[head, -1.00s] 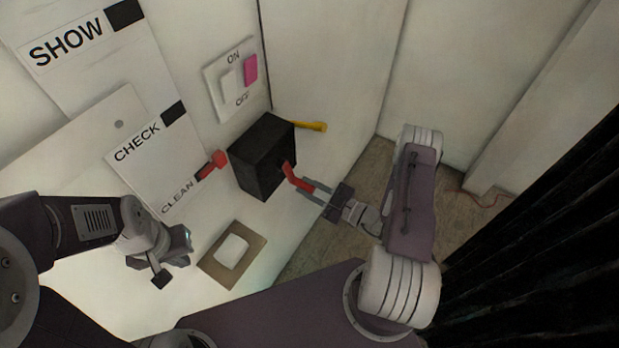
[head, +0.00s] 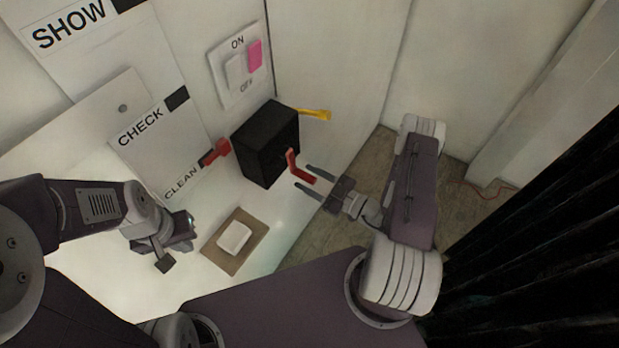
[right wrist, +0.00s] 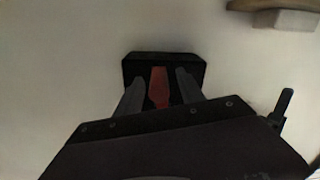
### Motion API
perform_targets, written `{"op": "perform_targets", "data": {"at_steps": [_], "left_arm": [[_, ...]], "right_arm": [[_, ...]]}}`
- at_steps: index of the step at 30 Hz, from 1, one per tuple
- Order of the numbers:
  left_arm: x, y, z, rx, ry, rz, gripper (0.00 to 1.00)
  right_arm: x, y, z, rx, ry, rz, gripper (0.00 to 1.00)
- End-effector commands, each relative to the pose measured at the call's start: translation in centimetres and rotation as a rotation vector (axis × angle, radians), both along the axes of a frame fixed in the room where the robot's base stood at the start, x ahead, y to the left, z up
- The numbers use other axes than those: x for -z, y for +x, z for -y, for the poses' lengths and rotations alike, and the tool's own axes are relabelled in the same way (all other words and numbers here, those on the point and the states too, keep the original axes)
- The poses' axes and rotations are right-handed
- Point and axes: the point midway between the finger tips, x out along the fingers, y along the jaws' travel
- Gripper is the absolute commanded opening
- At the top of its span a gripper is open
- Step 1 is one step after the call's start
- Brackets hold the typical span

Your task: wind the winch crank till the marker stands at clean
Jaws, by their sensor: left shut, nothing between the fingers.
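The winch is a black box (head: 267,145) on the wall in the head view, with a red crank (head: 297,168) on its right side. My right gripper (head: 313,181) is open, its fingertips around the crank's outer end, with gaps on both sides. The right wrist view shows the red crank (right wrist: 159,87) between the parted fingers. The red marker (head: 216,153) stands at the dark patch of the CLEAN label (head: 181,185), below CHECK (head: 141,129) and SHOW (head: 68,24). My left gripper (head: 177,243) is shut and empty, low at the left.
A yellow lever (head: 314,114) sticks out of the box's top right. An ON/OFF switch (head: 238,68) with a pink part is above the box. A brown plate with a white block (head: 235,238) is below it. A dark curtain (head: 540,230) hangs at right.

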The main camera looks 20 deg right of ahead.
Motion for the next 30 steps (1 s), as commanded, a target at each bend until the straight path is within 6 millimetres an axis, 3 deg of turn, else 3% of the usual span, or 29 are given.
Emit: {"op": "perform_targets", "data": {"at_steps": [9, 21, 30], "left_arm": [[0.3, 0.0, 0.0, 0.000, 0.000, 0.000, 0.00], [2.7, 0.0, 0.0, 0.000, 0.000, 0.000, 0.00], [3.0, 0.0, 0.0, 0.000, 0.000, 0.000, 0.00]], "right_arm": [[0.1, -0.4, 0.5, 0.005, 0.000, 0.002, 0.45], [0.2, -5.6, 4.6, 0.007, -0.001, 0.002, 0.45], [0.0, -7.2, 5.6, 0.000, -0.001, 0.001, 0.45]]}}
